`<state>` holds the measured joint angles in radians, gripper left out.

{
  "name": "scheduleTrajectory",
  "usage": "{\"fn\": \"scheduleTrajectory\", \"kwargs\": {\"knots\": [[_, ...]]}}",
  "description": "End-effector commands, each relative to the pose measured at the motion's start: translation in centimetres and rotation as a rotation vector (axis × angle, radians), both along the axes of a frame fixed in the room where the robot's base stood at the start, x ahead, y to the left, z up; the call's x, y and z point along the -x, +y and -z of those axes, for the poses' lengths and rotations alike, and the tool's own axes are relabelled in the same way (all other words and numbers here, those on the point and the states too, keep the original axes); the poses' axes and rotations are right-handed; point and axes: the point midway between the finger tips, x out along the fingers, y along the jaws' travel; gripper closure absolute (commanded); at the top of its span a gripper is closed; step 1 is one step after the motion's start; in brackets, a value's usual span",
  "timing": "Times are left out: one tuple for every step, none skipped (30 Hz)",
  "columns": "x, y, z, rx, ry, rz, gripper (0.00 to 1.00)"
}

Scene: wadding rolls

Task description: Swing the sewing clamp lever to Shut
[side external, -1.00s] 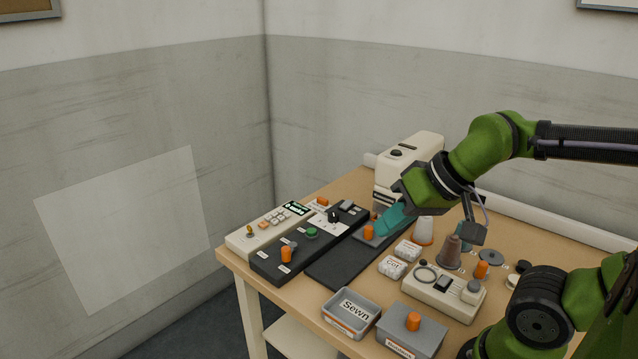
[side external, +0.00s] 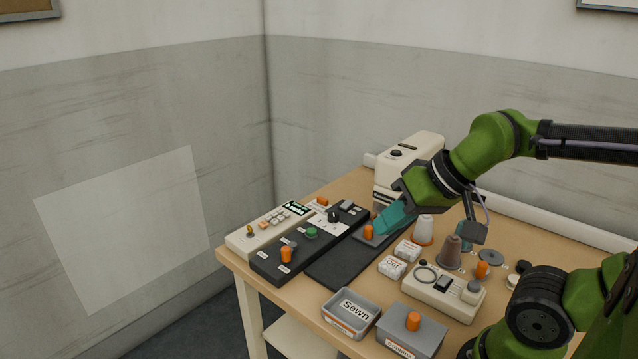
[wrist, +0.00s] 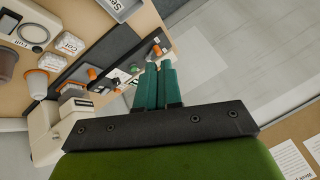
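An orange-knobbed lever (side external: 286,254) stands at the near end of the black control panel, with small white labels beside it that are too small to read. I take it for the clamp lever, but cannot confirm that. Another orange knob (side external: 368,231) stands on a grey plate on the dark mat, by the cream sewing machine (side external: 412,150). My gripper (side external: 381,232) points down beside this second knob in the side view; contact cannot be told. In the wrist view its teal fingers (wrist: 158,64) lie side by side with almost no gap, and nothing shows between them.
A cream keypad box (side external: 266,229) lies left of the panel. Thread cones (side external: 451,250), white packs (side external: 392,267), a cream gauge box (side external: 443,290), a Sewn tray (side external: 351,314) and a grey lidded box (side external: 411,333) crowd the near right. The dark mat's near part (side external: 335,269) is clear.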

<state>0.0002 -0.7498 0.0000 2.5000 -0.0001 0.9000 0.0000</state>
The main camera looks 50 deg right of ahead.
Motion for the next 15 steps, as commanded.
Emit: {"fn": "scheduleTrajectory", "kwargs": {"knots": [[-0.1,0.0,0.2,0.0,0.007,0.002,0.86],[-0.1,-0.1,0.4,0.0,0.018,0.003,0.82],[-0.2,-0.1,0.9,0.001,0.04,0.003,0.76],[-0.5,-0.1,1.2,0.002,0.056,0.003,0.71],[-0.9,-0.1,1.4,0.005,0.071,0.003,0.66],[-1.7,-0.1,1.4,0.013,0.091,0.0,0.6],[-2.4,-0.1,1.4,0.021,0.108,-0.004,0.56],[-3.3,-0.1,1.3,0.034,0.127,-0.013,0.52],[-4.5,-0.1,1.3,0.056,0.155,-0.035,0.52],[-5.5,-0.1,1.2,0.076,0.173,-0.059,0.52],[-6.5,-0.1,1.1,0.099,0.193,-0.087,0.52],[-7.8,-0.1,1.1,0.13,0.218,-0.13,0.52],[-8.8,-0.1,1.1,0.153,0.238,-0.166,0.52],[-9.9,-0.1,1.1,0.178,0.255,-0.205,0.52],[-11.3,-0.1,1.2,0.209,0.28,-0.259,0.52]]}}
